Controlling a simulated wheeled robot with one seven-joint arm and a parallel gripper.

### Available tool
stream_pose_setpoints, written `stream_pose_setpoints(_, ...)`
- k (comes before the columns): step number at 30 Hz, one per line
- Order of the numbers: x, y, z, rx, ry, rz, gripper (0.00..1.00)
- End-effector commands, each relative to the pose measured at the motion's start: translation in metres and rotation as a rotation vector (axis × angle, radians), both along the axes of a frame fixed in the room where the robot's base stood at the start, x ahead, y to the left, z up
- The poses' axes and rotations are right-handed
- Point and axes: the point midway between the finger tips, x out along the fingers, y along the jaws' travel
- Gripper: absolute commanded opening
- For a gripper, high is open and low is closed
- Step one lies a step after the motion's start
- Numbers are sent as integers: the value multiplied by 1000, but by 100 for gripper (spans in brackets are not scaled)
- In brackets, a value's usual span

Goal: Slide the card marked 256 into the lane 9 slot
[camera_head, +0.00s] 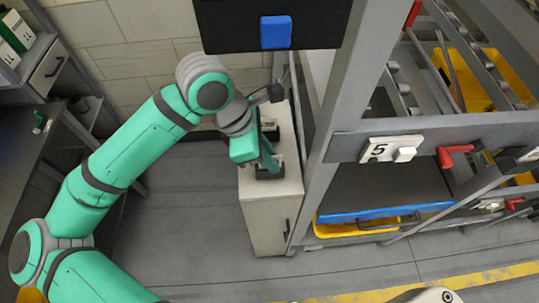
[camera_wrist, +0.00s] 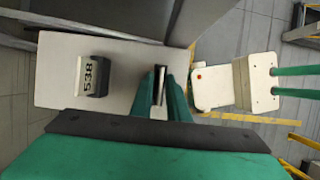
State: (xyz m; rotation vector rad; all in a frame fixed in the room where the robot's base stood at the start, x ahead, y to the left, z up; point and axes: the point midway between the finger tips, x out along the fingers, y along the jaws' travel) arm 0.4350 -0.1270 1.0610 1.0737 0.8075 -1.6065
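My gripper (camera_head: 268,160) reaches down over the top of a pale cabinet (camera_head: 268,188) in the head view, at the nearer of two dark holders. In the wrist view its green fingers (camera_wrist: 160,92) stand on either side of a thin, dark and light upright piece (camera_wrist: 160,84), seen nearly edge-on. Whether they press on it is unclear, and no number shows on it. A card marked 538 (camera_wrist: 88,76) sits in the other dark holder, to the left in the wrist view. I cannot read 256 or a lane 9 label anywhere.
A grey rack (camera_head: 340,120) stands right of the cabinet, with a lane plate marked 5 (camera_head: 378,150) and a red lever (camera_head: 455,155). A dark bench (camera_head: 22,150) is at left. The floor between is clear.

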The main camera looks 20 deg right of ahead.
Motion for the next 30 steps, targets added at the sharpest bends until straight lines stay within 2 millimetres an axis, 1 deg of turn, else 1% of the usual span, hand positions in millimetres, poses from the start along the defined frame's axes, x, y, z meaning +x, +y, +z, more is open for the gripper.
stream_pose_setpoints(2,0,0,0,0,0,0,0)
stream_pose_setpoints(10,0,0,2,0,0,0,0)
stream_pose_setpoints(30,0,0,19,0,0,1,0)
